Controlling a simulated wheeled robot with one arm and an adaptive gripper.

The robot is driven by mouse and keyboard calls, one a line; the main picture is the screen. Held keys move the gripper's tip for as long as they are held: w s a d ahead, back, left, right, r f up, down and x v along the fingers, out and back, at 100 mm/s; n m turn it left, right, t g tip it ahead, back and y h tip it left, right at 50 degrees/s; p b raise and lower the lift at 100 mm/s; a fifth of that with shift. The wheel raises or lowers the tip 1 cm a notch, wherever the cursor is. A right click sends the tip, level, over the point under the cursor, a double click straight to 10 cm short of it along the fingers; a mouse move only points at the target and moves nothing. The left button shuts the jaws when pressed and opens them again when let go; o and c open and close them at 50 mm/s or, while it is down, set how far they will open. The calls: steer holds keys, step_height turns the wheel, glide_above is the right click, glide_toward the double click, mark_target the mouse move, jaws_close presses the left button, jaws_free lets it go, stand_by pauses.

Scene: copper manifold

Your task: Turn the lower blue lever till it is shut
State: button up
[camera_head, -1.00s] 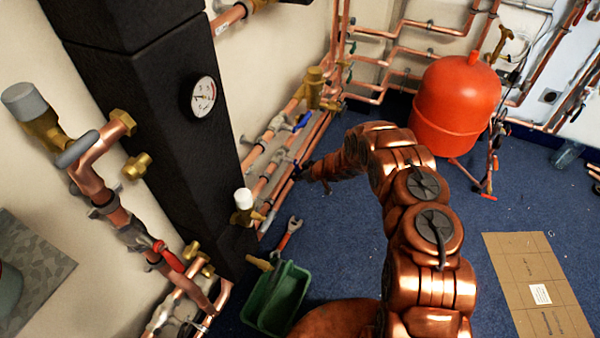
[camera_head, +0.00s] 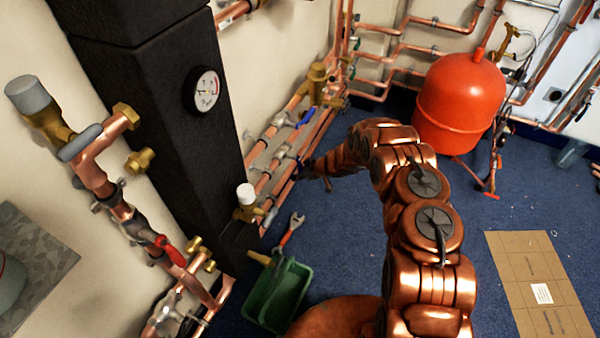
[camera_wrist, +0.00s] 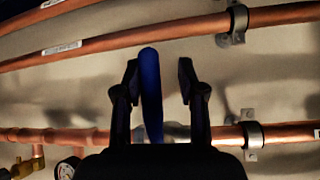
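The lower blue lever (camera_wrist: 151,92) stands upright in the wrist view, in front of a copper pipe. My gripper (camera_wrist: 158,78) is open around it, with one finger on each side. The lever is nearer the left finger, and I see a wider gap to the right finger. I cannot tell whether the left finger touches it. In the head view my gripper (camera_head: 311,172) is at the low pipes along the wall and mostly hides this lever. The upper blue lever (camera_head: 305,118) shows clear of the gripper, farther along the pipes.
A black column with a gauge (camera_head: 206,91) stands left of the pipes. A green tray (camera_head: 262,303) and a wrench (camera_head: 291,229) lie on the floor below. A red tank (camera_head: 458,105) stands at the right. Pipe clamps (camera_wrist: 252,136) sit beside the lever.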

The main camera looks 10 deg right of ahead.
steer(key=shift+o, duration=0.2)
steer(key=shift+d, duration=0.15)
steer(key=shift+r, duration=0.15)
steer(key=shift+d+r, duration=0.2)
steer(key=shift+d, duration=0.05)
steer(key=v, duration=1.1)
steer(key=shift+s, duration=0.25)
steer(key=shift+a, duration=0.1)
